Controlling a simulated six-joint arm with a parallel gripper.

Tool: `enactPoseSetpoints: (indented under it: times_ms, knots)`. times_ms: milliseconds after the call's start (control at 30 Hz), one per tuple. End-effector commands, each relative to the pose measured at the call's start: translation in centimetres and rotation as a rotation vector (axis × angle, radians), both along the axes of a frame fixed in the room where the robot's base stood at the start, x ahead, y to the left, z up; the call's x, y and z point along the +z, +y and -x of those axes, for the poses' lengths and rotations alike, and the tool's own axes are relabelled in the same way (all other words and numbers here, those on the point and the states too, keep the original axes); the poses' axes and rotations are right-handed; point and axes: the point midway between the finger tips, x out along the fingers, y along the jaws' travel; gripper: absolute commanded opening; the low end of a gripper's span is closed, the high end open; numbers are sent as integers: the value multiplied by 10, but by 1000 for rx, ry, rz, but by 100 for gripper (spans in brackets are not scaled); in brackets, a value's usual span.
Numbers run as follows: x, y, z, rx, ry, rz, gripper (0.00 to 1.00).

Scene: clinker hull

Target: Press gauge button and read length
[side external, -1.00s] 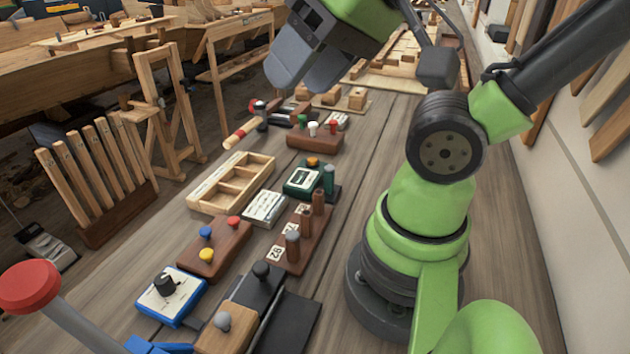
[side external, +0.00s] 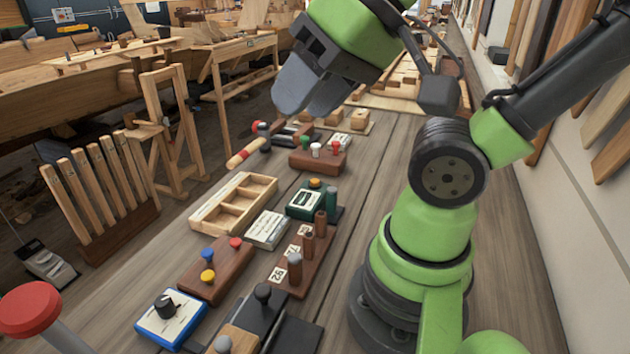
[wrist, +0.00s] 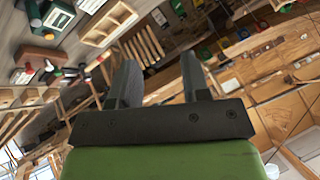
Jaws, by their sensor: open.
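The gauge (side external: 307,202) is a dark green box with a pale display and an orange button (side external: 315,183) on its far side. It stands on the bench with a dark green cylinder (side external: 331,199) at its right. My gripper (side external: 312,98) is high above the bench, beyond the gauge in the side view, and apart from everything. Its two grey fingers are apart and empty. In the wrist view my gripper (wrist: 160,78) faces the workshop, and what looks like the gauge (wrist: 56,16) shows at the upper left. The display is too small to read.
Bare bench lies right of the gauge.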

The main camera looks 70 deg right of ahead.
Motion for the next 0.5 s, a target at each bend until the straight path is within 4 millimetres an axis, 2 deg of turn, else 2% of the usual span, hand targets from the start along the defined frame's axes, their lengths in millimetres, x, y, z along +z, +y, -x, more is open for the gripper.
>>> enactPoseSetpoints:
  times_ms: [33,167,500]
  knots:
    - [0,0,0,0,0,0,31]
    - [0,0,0,0,0,0,1]
    - [0,0,0,0,0,0,0]
